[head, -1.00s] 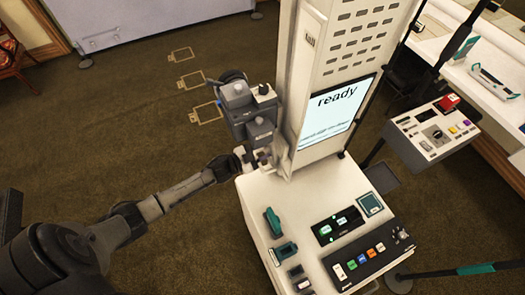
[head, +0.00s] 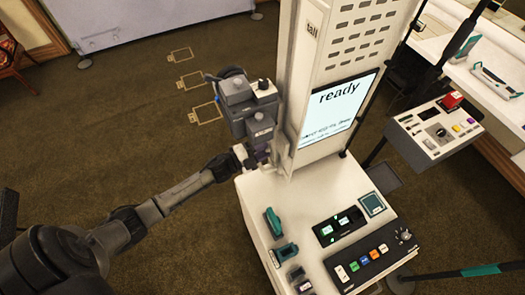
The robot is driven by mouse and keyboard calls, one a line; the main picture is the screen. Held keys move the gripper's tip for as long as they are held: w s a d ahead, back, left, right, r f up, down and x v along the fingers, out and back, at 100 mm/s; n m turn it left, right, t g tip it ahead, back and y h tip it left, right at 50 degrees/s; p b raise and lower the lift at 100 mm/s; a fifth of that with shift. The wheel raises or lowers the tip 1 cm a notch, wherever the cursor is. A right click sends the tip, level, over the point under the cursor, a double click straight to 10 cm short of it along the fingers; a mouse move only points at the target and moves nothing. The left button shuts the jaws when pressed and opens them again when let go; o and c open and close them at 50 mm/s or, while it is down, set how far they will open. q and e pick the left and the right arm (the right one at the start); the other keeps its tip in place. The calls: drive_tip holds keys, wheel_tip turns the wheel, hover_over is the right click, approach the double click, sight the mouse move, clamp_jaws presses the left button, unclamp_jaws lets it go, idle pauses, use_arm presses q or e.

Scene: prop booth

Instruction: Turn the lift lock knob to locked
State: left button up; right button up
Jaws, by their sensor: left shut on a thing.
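The white lift column (head: 340,75) stands on a white base cabinet, and its screen (head: 338,112) reads "ready". My left gripper (head: 263,153) is at the lower left side of the column, just above the cabinet top. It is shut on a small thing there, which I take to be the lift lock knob. The gripper's dark body hides nearly all of the knob, so its pointing direction and any lock markings cannot be read. My right gripper is not in view.
The cabinet top (head: 260,190) carries teal handled items (head: 273,222), a switch panel (head: 338,225) and a row of coloured buttons (head: 365,260). A side control box (head: 435,130) with a red button stands right. Carpet (head: 120,130) at left is open.

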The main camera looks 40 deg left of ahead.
use_arm(q)
drive_tip(key=m+b, duration=0.4)
drive_tip(key=m, duration=0.6)
drive_tip(key=shift+f+h, duration=0.1)
drive_tip(key=shift+h, duration=0.2)
idle(0.4)
drive_tip(key=o, duration=0.9)
drive_tip(key=shift+s+a+b, duration=0.25)
drive_tip(key=shift+s+b, duration=0.05)
drive_tip(key=shift+s, duration=0.1)
drive_tip(key=b+v, duration=0.1)
drive_tip(key=v, duration=1.2)
